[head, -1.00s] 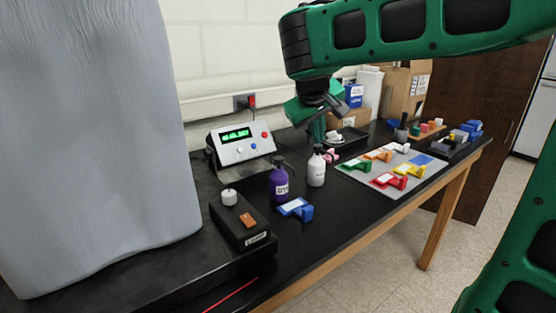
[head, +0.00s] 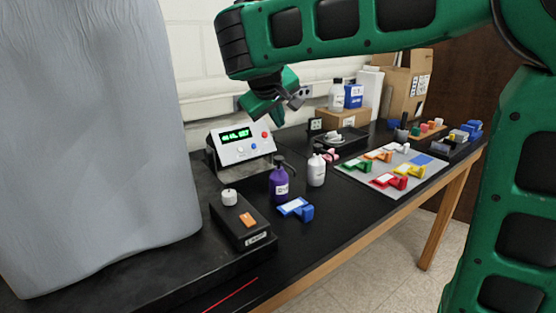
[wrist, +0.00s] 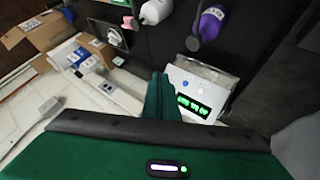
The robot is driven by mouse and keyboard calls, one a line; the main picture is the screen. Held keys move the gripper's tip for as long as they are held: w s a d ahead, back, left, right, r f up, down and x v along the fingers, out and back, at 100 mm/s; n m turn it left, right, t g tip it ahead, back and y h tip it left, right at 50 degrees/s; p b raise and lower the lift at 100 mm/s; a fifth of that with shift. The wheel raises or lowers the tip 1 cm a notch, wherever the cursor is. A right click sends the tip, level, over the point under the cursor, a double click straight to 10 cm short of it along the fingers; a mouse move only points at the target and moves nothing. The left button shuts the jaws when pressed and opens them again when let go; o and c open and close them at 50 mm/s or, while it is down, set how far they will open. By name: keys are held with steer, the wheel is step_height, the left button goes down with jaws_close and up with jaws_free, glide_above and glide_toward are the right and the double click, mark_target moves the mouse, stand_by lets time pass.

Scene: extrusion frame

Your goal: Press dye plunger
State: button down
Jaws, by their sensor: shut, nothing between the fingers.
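The purple dye bottle (head: 279,186), marked "DYE", stands upright on the black bench. Its dark pump plunger (head: 278,160) is on top. In the wrist view the purple bottle (wrist: 212,22) is at the top right, its dark pump head (wrist: 193,44) pointing down the picture. My gripper (head: 279,121) is in the air behind and above the bottle, near the display box, apart from the plunger. It is shut and empty. In the wrist view my green fingers (wrist: 160,76) are together, left of the display box.
The display box (head: 242,145) stands behind the bottle. A white bottle (head: 317,170) is close at its right, a blue holder (head: 296,208) in front. A black switch box (head: 243,222) is front left. A grey mat (head: 353,168) with coloured holders lies right.

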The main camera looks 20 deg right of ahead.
mark_target(278, 160)
steer(key=shift+f, duration=3.65)
steer(key=shift+f, duration=0.1)
steer(key=shift+s+f, duration=0.1)
steer(key=shift+f, duration=0.2)
steer(key=shift+f, duration=0.8)
steer(key=shift+r, duration=0.1)
stand_by(0.5)
steer(key=shift+r, duration=1.15)
steer(key=shift+r, duration=0.1)
steer(key=shift+r, duration=2.4)
